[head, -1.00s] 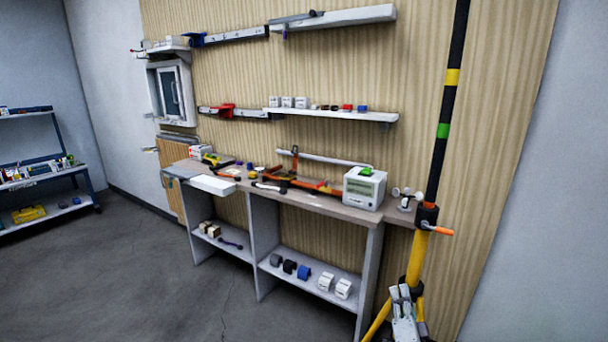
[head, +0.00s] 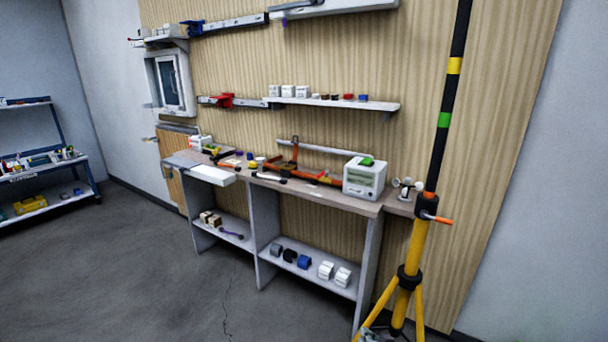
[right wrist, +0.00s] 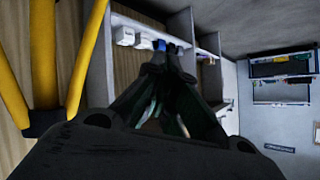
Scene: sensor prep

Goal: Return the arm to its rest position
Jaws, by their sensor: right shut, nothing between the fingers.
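My right gripper (right wrist: 168,62) fills the middle of the right wrist view, its dark fingers together at the tips with nothing between them. In the head view only a small piece of it (head: 368,336) shows at the bottom edge, near the foot of the yellow tripod (head: 410,265). The yellow tripod legs also show at the left of the right wrist view (right wrist: 42,70). My left gripper is in neither view.
A workbench (head: 372,208) with tools and a white box device (head: 364,178) stands against the panelled wall. Wall shelves (head: 340,104) hang above it. A blue rack (head: 85,178) stands far left. The grey floor (head: 130,270) in front is clear.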

